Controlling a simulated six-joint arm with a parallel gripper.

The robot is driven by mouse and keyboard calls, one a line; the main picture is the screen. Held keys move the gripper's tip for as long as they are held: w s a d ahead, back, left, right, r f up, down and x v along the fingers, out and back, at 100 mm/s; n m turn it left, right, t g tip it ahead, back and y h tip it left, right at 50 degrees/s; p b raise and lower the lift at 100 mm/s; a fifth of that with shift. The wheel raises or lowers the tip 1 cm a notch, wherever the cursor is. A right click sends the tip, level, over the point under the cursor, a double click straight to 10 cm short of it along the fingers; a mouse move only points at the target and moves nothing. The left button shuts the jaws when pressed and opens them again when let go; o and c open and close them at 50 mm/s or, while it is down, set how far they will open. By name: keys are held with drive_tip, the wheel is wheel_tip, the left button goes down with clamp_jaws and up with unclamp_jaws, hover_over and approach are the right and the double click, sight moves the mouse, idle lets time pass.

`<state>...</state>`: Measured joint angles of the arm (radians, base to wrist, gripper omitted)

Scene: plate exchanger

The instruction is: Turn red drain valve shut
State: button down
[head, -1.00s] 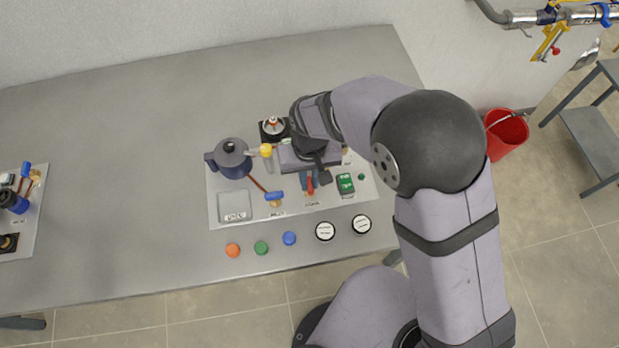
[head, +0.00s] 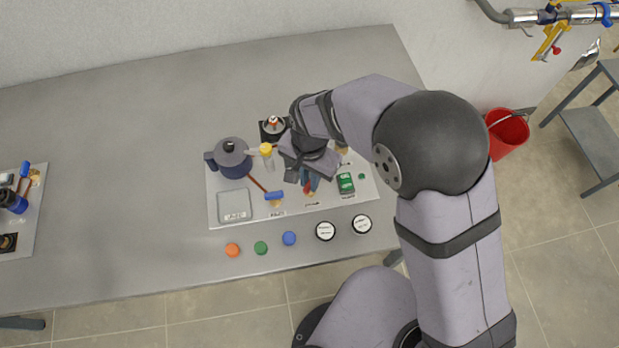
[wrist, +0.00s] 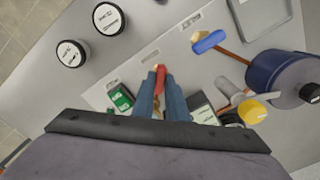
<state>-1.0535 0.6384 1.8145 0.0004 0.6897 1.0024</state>
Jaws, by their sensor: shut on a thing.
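The red drain valve handle (wrist: 160,77) shows between the tips of my gripper's blue fingers (wrist: 162,95) in the wrist view. My gripper is shut on it. In the head view my gripper (head: 310,186) is low over the right part of the grey board, and the handle is mostly hidden behind the fingers. The valve body and the handle's pivot are hidden by the gripper, so the valve's exact position cannot be told.
Two white round-topped items (head: 325,231) lie in front. The table's left-centre is clear.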

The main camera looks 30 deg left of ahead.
drive_tip(key=m, duration=0.4)
drive_tip(key=shift+m, duration=0.3)
drive_tip(key=m, duration=0.4)
drive_tip(key=shift+m, duration=0.4)
drive_tip(key=c, duration=1.8)
unclamp_jaws()
drive_tip(key=shift+o, duration=0.2)
drive_tip(key=shift+r, duration=0.1)
drive_tip(key=shift+r+b, duration=1.2)
drive_tip(key=shift+r, duration=2.45)
